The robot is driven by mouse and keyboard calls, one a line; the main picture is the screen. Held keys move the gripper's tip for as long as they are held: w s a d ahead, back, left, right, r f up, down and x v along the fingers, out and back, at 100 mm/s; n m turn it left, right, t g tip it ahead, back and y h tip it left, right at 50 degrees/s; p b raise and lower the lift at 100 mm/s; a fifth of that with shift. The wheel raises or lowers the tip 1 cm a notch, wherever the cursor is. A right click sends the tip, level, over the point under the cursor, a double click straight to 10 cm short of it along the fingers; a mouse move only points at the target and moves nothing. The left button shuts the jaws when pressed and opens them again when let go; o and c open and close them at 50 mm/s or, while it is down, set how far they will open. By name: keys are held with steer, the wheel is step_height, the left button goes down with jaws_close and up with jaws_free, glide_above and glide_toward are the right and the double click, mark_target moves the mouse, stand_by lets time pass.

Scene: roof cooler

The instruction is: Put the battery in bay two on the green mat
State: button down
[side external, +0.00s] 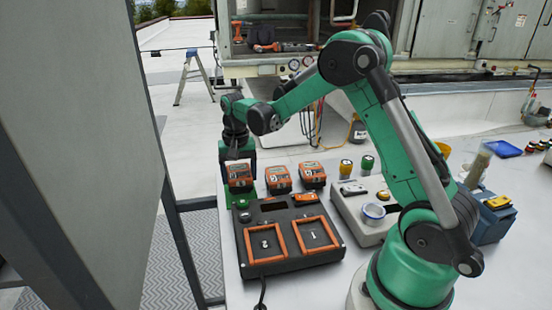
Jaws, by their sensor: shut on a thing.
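My gripper (238,153) points down at the far left end of the table. It is shut on an orange and black battery (239,175). The green mat (224,183) shows around and beside this battery. I cannot tell whether the battery touches the mat. The black charger (292,266) stands in front, with two orange-framed bays. The left bay, marked 2 (264,243), and the right bay, marked 1 (314,234), both look empty.
Two similar batteries stand behind the charger, one in the middle (279,180) and one at right (313,175). A blue box (493,226) is farther right. The table's left edge is close to the mat.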

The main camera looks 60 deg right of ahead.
mark_target(239, 171)
steer(key=shift+f, duration=1)
steer(key=shift+f, duration=0.15)
jaws_free()
step_height(239, 171, up, 12)
steer(key=s+a+n+t, duration=0.7)
steer(key=s+a+n, duration=0.2)
steer(key=s, duration=0.3)
steer(key=shift+a, duration=0.8)
